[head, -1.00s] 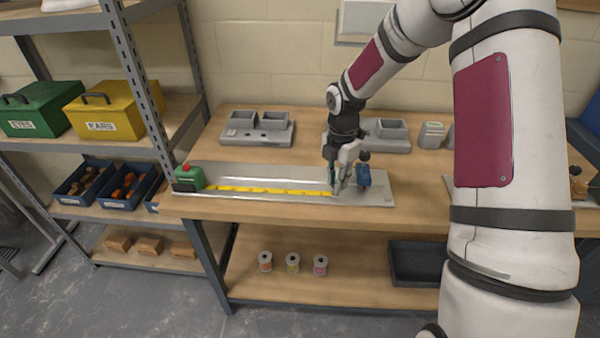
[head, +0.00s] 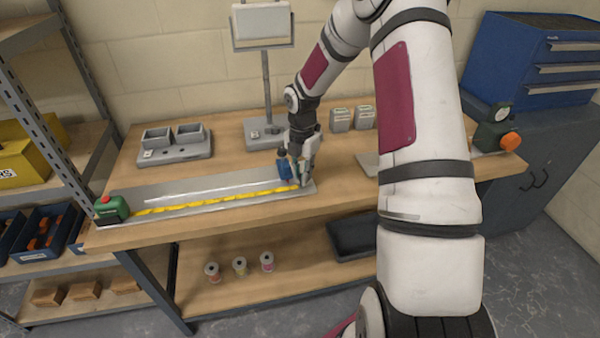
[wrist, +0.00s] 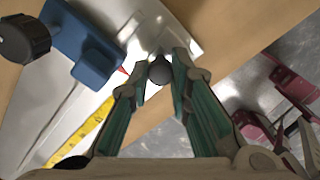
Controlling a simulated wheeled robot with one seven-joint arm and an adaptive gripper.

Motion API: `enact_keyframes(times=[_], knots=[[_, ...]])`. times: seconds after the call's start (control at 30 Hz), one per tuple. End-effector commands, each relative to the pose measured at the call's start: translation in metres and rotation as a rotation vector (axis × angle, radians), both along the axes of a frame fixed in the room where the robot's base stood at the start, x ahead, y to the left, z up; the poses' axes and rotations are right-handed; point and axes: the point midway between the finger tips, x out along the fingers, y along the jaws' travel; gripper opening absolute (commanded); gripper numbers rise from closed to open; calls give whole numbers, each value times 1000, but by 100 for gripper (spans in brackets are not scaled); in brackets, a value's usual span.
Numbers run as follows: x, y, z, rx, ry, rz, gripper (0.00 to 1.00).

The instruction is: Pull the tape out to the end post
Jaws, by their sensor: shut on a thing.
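The green tape case (head: 112,209) with a red button sits at the left end of a grey metal plate (head: 150,192) on the bench. The yellow tape (head: 215,198) runs out along the plate to my gripper (head: 304,182), near the plate's right end. A blue post (head: 284,168) with a dark knob stands just left of my gripper. In the wrist view the blue post (wrist: 97,62) is left of my fingers (wrist: 160,80), apart from them. A dark round knob (wrist: 160,70) shows between the fingertips. My gripper is shut on the tape's end; the exact grip is partly hidden.
A grey double-bin tray (head: 178,150) and a screen on a stand (head: 267,90) are at the back. Grey containers (head: 341,119) stand right of the stand. A blue drawer cabinet (head: 535,60) is far right. Spools (head: 240,266) sit on the lower shelf.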

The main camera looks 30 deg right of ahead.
Motion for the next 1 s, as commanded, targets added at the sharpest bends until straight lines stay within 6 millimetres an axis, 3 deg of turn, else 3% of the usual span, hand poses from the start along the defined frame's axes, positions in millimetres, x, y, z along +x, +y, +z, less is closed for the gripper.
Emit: enact_keyframes(times=[0.03, 0.07, 0.1, 0.4, 0.53, 1.0], knots=[[-1, 0, 0, -1, 2, -1, 0], [-1, 0, 0, -1, 2, -1, 23], [-1, 0, 0, -1, 2, -1, 28], [0, 0, 1, -1, 0, -1, 28], [0, 0, 10, -1, -2, -2, 28], [1, -1, 98, -3, -4, -1, 28]])
